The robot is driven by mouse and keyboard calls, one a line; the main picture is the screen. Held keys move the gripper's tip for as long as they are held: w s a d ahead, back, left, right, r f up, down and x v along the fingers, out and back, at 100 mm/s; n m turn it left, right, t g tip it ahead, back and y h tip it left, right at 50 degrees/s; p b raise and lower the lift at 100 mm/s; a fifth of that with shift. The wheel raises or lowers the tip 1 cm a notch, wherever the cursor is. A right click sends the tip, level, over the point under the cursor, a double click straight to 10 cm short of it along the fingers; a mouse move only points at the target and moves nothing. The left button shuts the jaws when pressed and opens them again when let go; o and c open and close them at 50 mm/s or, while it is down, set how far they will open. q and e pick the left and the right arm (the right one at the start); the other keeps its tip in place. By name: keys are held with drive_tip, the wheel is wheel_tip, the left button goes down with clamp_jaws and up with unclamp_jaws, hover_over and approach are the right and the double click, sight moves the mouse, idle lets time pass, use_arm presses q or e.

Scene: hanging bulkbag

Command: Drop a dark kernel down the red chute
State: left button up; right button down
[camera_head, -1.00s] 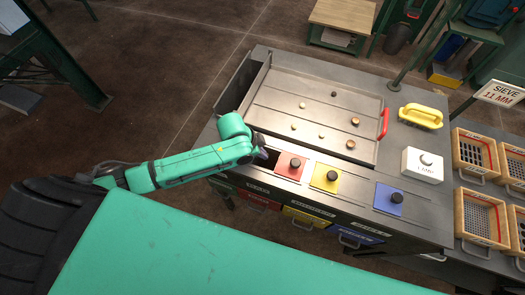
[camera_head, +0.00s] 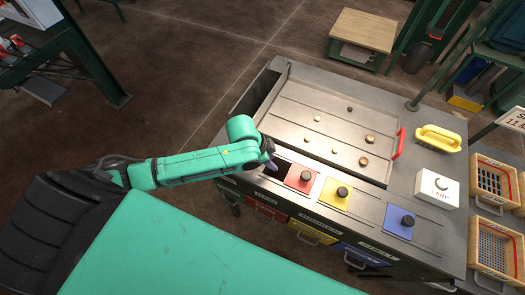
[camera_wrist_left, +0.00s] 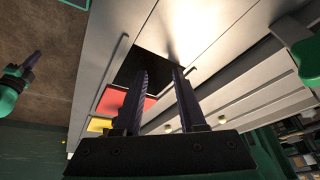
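The red chute plate (camera_head: 301,178) with its black knob is on the bench's front ledge, with a dark opening (camera_head: 280,172) just left of it. My left gripper (camera_head: 271,165) is over that opening. In the left wrist view its two fingers (camera_wrist_left: 160,72) stand apart above the dark opening, with the red plate (camera_wrist_left: 112,102) beside them. I see no kernel between them. A dark kernel (camera_head: 350,109) lies in the metal tray (camera_head: 290,98) among brown and pale ones. At the wrist view's left edge a green arm end with a dark finger (camera_wrist_left: 30,62) shows, probably my right gripper.
A yellow plate (camera_head: 336,195) and a blue plate (camera_head: 398,222) with knobs are right of the red one. A yellow handle block (camera_head: 438,138), a white lamp box (camera_head: 437,189) and wooden sieves (camera_head: 492,182) stand to the right. The tray has a red handle (camera_head: 399,144).

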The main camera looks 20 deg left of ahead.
use_arm(q)
drive_tip(key=v, duration=1.2)
drive_tip(key=shift+s+b, duration=0.25)
drive_tip(key=shift+b, duration=0.1)
drive_tip(key=shift+f, duration=0.1)
